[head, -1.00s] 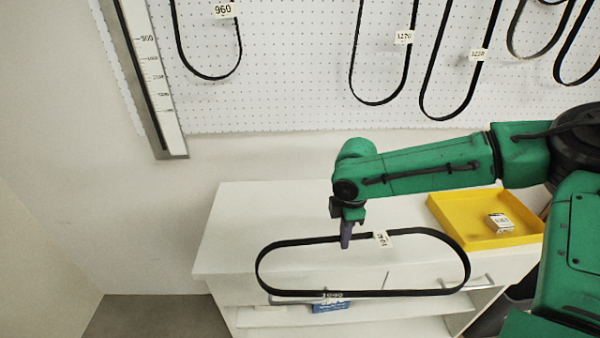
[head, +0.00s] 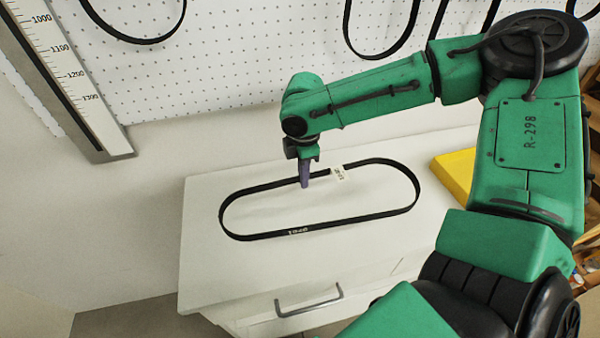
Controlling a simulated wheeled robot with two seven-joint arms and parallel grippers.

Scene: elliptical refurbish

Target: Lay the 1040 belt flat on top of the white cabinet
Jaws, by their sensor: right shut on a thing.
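The 1040 belt (head: 268,235) is a black oval loop with a white tag on its far side and a white printed number on its near side. My right gripper (head: 304,180) is shut on the far side of the belt, just left of the tag. The belt is held level over the top of the white cabinet (head: 210,270), within its outline. I cannot tell whether it touches the surface. My left gripper is not in view.
A yellow tray (head: 455,172) sits at the right end of the cabinet top, partly behind my right arm. The pegboard (head: 235,60) with hanging belts and a ruler (head: 65,75) stand behind. The rest of the cabinet top is clear.

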